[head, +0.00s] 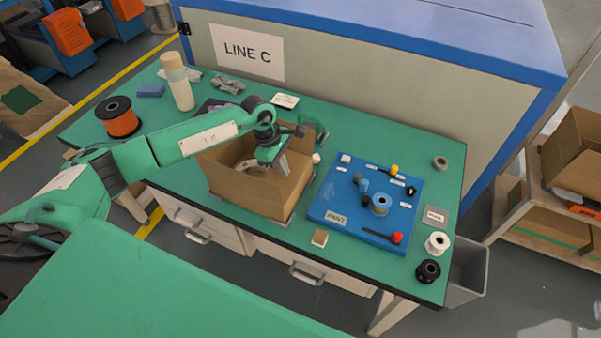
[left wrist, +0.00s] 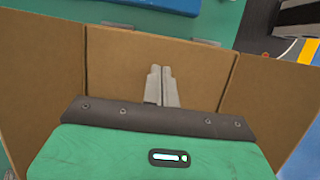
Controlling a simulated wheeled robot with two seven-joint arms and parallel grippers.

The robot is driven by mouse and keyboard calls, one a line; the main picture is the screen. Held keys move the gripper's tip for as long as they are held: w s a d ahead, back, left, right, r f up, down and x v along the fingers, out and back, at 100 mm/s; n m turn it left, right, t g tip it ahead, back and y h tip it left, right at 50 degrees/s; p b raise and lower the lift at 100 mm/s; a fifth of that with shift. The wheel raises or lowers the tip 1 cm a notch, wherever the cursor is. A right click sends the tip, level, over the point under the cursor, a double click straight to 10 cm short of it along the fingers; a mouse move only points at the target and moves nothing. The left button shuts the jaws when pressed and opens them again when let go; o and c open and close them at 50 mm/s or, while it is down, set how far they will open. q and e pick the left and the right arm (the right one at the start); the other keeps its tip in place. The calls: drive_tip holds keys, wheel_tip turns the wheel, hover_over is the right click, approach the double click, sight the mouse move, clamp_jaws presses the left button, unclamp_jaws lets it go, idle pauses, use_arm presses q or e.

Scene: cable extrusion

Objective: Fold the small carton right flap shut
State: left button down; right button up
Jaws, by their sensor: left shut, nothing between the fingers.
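The small brown carton (head: 250,192) stands open on the green table, left of the blue board. Its right panel (head: 299,188) stands upright, and I cannot tell where wall ends and flap begins. In the left wrist view, cardboard panels stand at the left (left wrist: 40,75), middle (left wrist: 120,65) and right (left wrist: 270,100). My left gripper (head: 275,165) is over the carton's opening, inside the upright panels. Its fingers (left wrist: 160,72) are together and empty, in front of the middle panel; contact is unclear. The carton's inside is partly hidden by my arm. My right gripper is not in view.
The blue board (head: 340,230) with small parts lies right of the carton. An orange spool (head: 118,120) and a bottle (head: 178,85) stand at the left. White (head: 437,243) and black (head: 428,271) spools stand near the right edge. A grey partition (head: 350,88) runs behind.

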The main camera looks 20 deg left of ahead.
use_arm(q)
drive_tip(key=shift+s+f, duration=0.25)
drive_tip(key=shift+f, duration=0.25)
drive_tip(key=shift+s+f, duration=0.25)
drive_tip(key=shift+f, duration=0.2)
wheel_tip(320, 180, up, 10)
drive_tip(key=w+p, duration=0.1)
drive_tip(key=p, duration=0.2)
drive_tip(key=shift+p, duration=0.4)
drive_tip(key=shift+r, duration=0.1)
